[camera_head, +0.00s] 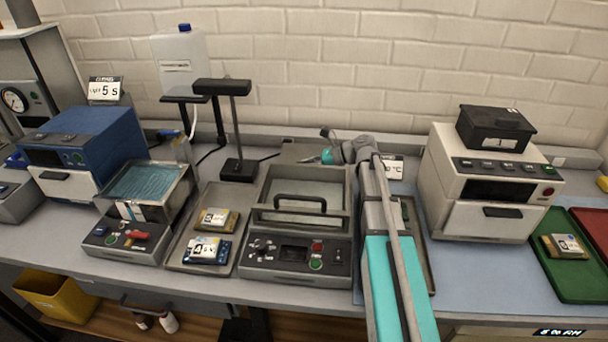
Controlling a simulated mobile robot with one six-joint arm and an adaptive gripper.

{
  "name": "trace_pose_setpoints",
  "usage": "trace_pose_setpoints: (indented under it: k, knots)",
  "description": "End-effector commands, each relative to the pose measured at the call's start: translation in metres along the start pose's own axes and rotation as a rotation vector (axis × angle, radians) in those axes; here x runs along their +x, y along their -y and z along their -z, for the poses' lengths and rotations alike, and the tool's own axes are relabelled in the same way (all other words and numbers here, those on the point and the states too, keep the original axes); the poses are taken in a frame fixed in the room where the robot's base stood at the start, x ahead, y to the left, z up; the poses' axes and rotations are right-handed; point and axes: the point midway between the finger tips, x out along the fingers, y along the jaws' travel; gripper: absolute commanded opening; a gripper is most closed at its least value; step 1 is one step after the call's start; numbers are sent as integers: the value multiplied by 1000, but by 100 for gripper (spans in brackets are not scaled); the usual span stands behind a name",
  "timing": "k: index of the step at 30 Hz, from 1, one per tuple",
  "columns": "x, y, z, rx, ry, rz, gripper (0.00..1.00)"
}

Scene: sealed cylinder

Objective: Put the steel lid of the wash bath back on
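The middle bath (258,215) is a grey box behind a front control panel. Its top looks open, with a pale inside, and a black handle (300,198) stands across its front part. A flat grey-brown plate (296,152), perhaps the steel lid, lies behind this bath by the wall. My gripper (325,156) is at the plate's right end, at the back right of the bath. My arm reaches over the bench from the front. The fingers are small and partly hidden, so I cannot tell whether they touch or hold the plate.
A second bath with blue liquid (147,184) stands at the left. A tray (183,258) with two labelled packs lies between the baths. A black stand (238,130) rises behind that tray. A white oven-like box (491,220) with a black box (496,128) on top stands right of my arm.

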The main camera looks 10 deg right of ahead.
Motion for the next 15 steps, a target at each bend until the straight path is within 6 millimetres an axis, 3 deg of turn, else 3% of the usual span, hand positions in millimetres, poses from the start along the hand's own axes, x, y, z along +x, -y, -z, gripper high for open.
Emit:
trace_pose_setpoints:
  k: [9, 15]
  knots:
    - [10, 0, 26, 0, 1, 1, 0]
    - [13, 0, 32, 0, 1, 1, 0]
